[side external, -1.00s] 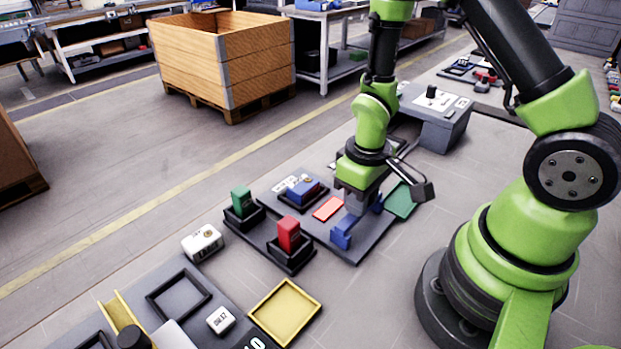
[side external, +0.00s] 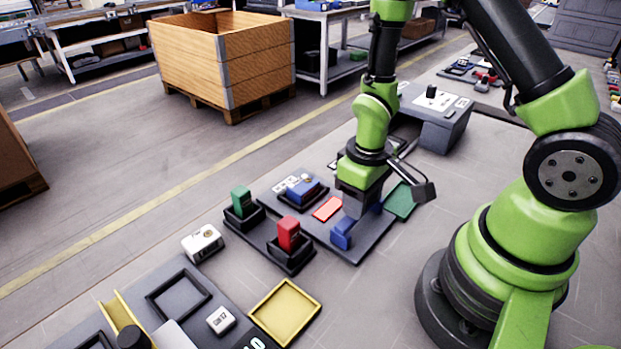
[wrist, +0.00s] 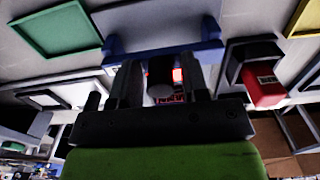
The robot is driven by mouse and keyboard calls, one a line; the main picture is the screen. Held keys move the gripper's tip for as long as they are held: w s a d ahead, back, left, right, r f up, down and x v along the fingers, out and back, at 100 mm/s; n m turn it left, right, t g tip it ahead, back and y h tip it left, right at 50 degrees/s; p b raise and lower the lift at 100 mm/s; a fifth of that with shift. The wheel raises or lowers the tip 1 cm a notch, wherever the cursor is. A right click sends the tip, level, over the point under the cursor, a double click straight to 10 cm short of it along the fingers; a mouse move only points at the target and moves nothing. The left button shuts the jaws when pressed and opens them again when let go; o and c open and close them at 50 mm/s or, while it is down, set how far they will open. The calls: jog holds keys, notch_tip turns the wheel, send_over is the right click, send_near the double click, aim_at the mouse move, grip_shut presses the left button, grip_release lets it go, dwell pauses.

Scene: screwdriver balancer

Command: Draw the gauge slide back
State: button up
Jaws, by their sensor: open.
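A blue piece with two raised ends, which looks like the gauge, sits on a dark grey plate (side external: 352,252). In the side view one blue end (side external: 342,233) shows in front of my gripper (side external: 358,210); the rest is mostly hidden. In the wrist view the blue piece (wrist: 160,46) spans the area just beyond the fingertips. My gripper (wrist: 165,75) is open, fingers pointing down, low over the blue piece. A dark round part and a red patch show between the fingers. I cannot tell whether the fingers touch anything, nor which part is the slide.
A red pad (side external: 327,208) lies left of the gripper and a green tray (side external: 401,202) right of it. A red block (side external: 289,234), a green block (side external: 241,201) and a blue block (side external: 302,188) stand in dark holders nearby. A yellow tray (side external: 285,311) lies at the front.

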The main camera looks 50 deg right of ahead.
jog(key=shift+s, duration=0.2)
jog(key=shift+w+r, duration=0.15)
jog(key=shift+r, duration=3.3)
